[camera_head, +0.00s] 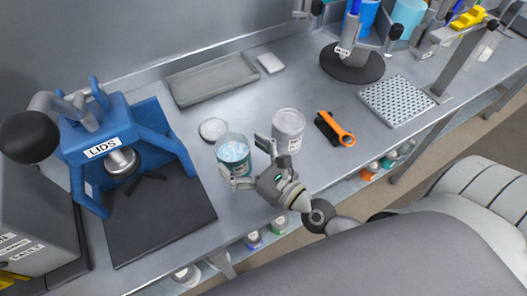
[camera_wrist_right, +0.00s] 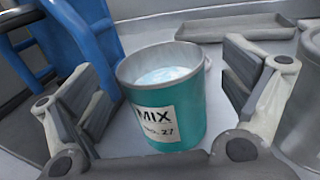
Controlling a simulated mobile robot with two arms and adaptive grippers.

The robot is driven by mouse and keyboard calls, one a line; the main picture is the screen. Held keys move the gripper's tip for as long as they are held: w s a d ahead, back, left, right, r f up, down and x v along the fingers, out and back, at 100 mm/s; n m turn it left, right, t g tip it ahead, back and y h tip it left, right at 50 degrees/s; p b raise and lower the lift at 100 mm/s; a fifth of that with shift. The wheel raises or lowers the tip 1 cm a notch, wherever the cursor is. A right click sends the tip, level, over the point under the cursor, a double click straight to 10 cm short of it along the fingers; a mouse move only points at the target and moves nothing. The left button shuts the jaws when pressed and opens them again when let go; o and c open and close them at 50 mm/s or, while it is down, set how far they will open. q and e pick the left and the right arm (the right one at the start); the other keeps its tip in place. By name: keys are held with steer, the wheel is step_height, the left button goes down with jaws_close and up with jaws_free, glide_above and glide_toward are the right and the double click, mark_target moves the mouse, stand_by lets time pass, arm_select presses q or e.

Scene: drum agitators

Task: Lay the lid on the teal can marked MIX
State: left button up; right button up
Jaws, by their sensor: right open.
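The teal can (camera_head: 234,170) stands upright and open on the metal bench, with pale blue contents inside. In the right wrist view the can (camera_wrist_right: 185,120) shows its white label reading MIX. A round pale disc that looks like the lid (camera_head: 212,128) lies flat on the bench just behind the can, apart from it. My right gripper (camera_head: 251,164) is open at the can's near right side. In the wrist view my right gripper's fingers (camera_wrist_right: 168,95) stand wide on either side of the can, with gaps. My left gripper is not in view.
A grey can (camera_head: 288,130) stands close to the right of my gripper. A blue press marked LIDS (camera_head: 112,135) stands at left. A shallow grey tray (camera_head: 212,80) lies behind. An orange-and-black tool (camera_head: 335,129) and a perforated plate (camera_head: 397,101) lie to the right.

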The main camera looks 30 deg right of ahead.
steer(key=b+v, duration=0.3)
steer(key=v, duration=0.4)
steer(key=shift+s+f, duration=0.15)
steer(key=shift+s+d+b, duration=0.3)
steer(key=shift+s+b, duration=0.2)
steer(key=shift+s, duration=0.15)
steer(key=shift+r, duration=0.25)
steer(key=shift+f, duration=0.1)
